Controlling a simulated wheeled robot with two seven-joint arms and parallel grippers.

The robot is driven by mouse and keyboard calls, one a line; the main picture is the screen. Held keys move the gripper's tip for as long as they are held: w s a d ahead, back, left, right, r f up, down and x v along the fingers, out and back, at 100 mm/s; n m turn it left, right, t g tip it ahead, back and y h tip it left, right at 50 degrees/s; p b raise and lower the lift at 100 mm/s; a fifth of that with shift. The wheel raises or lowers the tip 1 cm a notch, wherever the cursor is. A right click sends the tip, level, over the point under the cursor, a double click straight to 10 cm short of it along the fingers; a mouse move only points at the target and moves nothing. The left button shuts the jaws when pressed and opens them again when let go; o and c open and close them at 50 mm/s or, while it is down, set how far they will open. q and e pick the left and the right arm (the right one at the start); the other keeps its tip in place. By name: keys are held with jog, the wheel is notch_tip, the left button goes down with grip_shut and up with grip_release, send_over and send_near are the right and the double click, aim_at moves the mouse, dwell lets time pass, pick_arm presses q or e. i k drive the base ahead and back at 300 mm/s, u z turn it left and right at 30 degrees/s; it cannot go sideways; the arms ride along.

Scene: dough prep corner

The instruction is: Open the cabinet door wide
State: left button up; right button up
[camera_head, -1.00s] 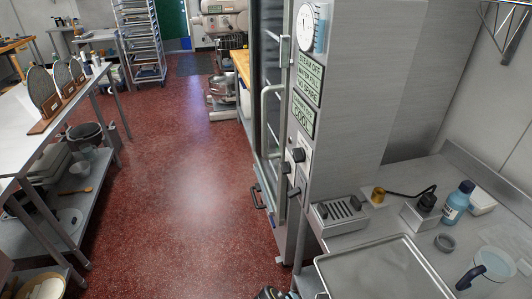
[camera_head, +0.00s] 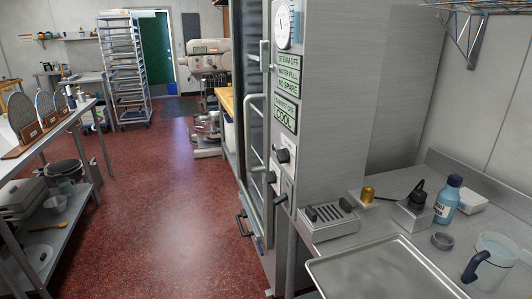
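The tall steel cabinet (camera_head: 345,90) stands right of the middle. Its glass door (camera_head: 256,75) is on the left side, facing the aisle, and shows at a steep angle. The door looks closed, though its seam is hard to make out. A long pale upright handle (camera_head: 250,130) sticks out from the door. A lower dark handle (camera_head: 243,224) sits near the floor. Neither of my grippers is in view, and nothing is touching the door or its handles.
The red floor (camera_head: 165,210) left of the cabinet is clear. A steel shelf table (camera_head: 60,140) runs along the left. The counter (camera_head: 400,225) at right holds a tray (camera_head: 385,270), a blue bottle (camera_head: 447,200) and a jug (camera_head: 490,262). A rack (camera_head: 122,70) stands far back.

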aim_at(250, 22)
jog(key=z, duration=0.45)
jog(key=k, duration=1)
jog(key=u, duration=0.65)
jog(key=i, duration=1.1)
jog(key=u, duration=0.7)
jog(key=i, duration=1.3)
jog(key=z, duration=0.45)
